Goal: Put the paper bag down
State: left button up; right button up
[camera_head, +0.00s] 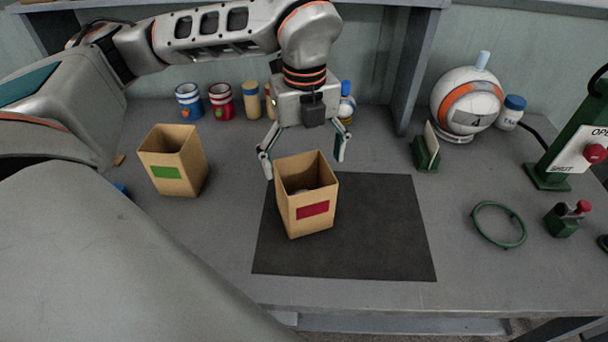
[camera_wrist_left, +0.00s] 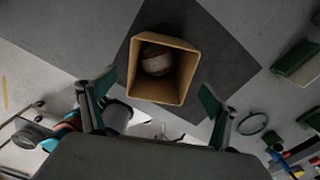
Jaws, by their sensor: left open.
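A brown paper bag with a red label (camera_head: 308,215) stands upright on the dark mat (camera_head: 385,235), near the mat's left edge. Its top is open, and in the left wrist view the bag (camera_wrist_left: 188,72) holds a round brown and whitish thing. My left gripper (camera_head: 302,165) is open above and behind the bag, with its fingers apart on either side. In the left wrist view the fingers of the left gripper (camera_wrist_left: 158,105) also stand clear of the bag. A second bag with a green label (camera_head: 170,172) stands to the left, off the mat. My right gripper is not in view.
Several jars and cans (camera_head: 220,102) line the back. A white and orange ball (camera_head: 466,98), a small green holder (camera_head: 427,155), a green ring (camera_head: 499,226) and a green press (camera_head: 575,145) are on the right. The mat's right half is clear.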

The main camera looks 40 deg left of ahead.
pick_arm(q)
jog(key=shift+r, duration=2.7)
